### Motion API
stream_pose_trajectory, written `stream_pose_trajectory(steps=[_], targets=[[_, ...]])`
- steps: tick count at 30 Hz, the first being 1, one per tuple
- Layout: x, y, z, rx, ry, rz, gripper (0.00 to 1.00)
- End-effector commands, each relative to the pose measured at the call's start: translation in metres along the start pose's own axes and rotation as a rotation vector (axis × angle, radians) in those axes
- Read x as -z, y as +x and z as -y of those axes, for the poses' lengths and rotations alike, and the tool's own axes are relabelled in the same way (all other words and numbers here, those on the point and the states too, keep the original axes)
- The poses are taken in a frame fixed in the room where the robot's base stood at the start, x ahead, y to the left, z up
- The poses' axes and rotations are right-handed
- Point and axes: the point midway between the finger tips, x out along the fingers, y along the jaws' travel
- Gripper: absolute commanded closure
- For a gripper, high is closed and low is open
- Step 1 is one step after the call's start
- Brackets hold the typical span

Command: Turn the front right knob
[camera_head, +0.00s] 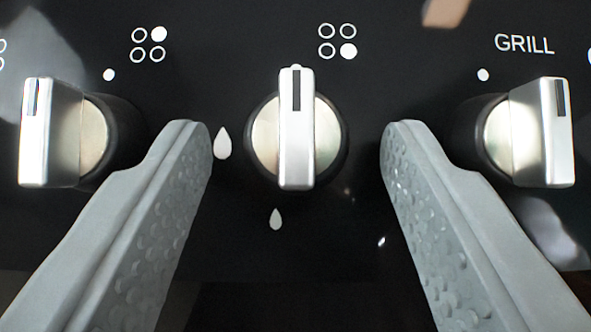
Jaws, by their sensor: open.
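The front right knob (297,150) is the silver middle knob on the black panel. The four-ring symbol above it has its lower right ring filled white. Its grip bar stands upright, with the dark marker line at the top, in line with a small white dot partly hidden at its top edge. My gripper (298,124) is open, one grey dimpled finger on each side of this knob. There is a clear gap on both sides and nothing between the fingers but the knob. How far the fingertips are from the panel is hard to tell.
Another silver knob (62,132) is at the left, under a symbol with its upper right ring filled. The grill knob (540,132) is at the right, under the word GRILL. Both are close outside my fingers. White flame marks (222,143) are printed on the glossy panel.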

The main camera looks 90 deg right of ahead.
Motion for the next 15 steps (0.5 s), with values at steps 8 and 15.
stream_pose_trajectory(steps=[8, 15], targets=[[0.0, -0.016, 0.001, 0.003, 0.0, 0.001, 0.48], [0.0, -0.06, 0.001, 0.004, -0.001, 0.0, 0.48]])
